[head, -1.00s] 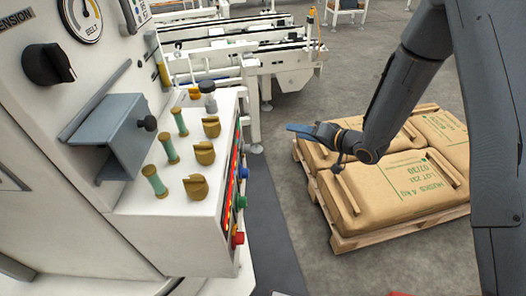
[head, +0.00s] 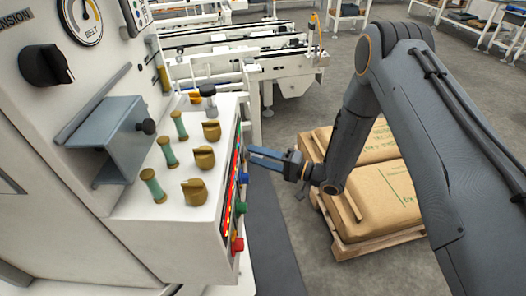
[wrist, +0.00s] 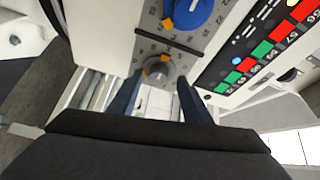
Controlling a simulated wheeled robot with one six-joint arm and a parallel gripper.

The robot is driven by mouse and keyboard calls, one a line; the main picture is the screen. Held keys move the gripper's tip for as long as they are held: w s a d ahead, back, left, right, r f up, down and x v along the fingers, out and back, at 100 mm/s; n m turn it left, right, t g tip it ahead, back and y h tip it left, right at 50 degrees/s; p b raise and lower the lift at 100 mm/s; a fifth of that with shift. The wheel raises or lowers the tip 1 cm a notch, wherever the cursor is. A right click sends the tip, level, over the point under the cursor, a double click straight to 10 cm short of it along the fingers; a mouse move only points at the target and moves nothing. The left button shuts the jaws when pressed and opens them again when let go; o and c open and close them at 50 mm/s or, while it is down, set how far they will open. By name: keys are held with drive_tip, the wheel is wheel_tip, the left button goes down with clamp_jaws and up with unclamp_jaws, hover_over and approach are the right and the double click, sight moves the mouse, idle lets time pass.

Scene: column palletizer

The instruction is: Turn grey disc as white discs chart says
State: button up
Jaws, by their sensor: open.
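In the head view my gripper (head: 268,158) points left at the panel box's right side; the grey disc is hidden there.
A blue disc (wrist: 188,12) with an orange mark is beside the grey one. The panel box (head: 165,225) has several brass knobs on top and green (head: 240,207) and red (head: 237,245) buttons on its side. A pallet of sacks (head: 385,200) stands right.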

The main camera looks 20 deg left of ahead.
drive_tip(key=shift+w+a, duration=0.1)
drive_tip(key=shift+a, duration=0.45)
drive_tip(key=c, duration=1)
drive_tip(key=shift+c, duration=0.2)
drive_tip(key=shift+n+b, duration=0.3)
drive_tip(key=shift+b, duration=0.05)
drive_tip(key=n+y+b, duration=0.1)
drive_tip(key=n+b, duration=0.1)
drive_tip(key=n, duration=0.1)
drive_tip(key=n+g+y+b, duration=0.1)
drive_tip(key=n+b, duration=0.1)
drive_tip(key=n, duration=0.1)
drive_tip(key=shift+w+f+y+b, duration=0.15)
drive_tip(key=shift+y+b, duration=0.15)
drive_tip(key=n+g+b, duration=0.1)
drive_tip(key=n+b, duration=0.1)
drive_tip(key=n, duration=0.1)
drive_tip(key=n+g+y+b, duration=0.1)
drive_tip(key=n+g, duration=0.1)
drive_tip(key=n, duration=0.2)
drive_tip(key=shift+a+b, duration=0.1)
drive_tip(key=shift+b, duration=0.25)
drive_tip(key=shift+n+g, duration=0.3)
drive_tip(key=shift+n, duration=0.1)
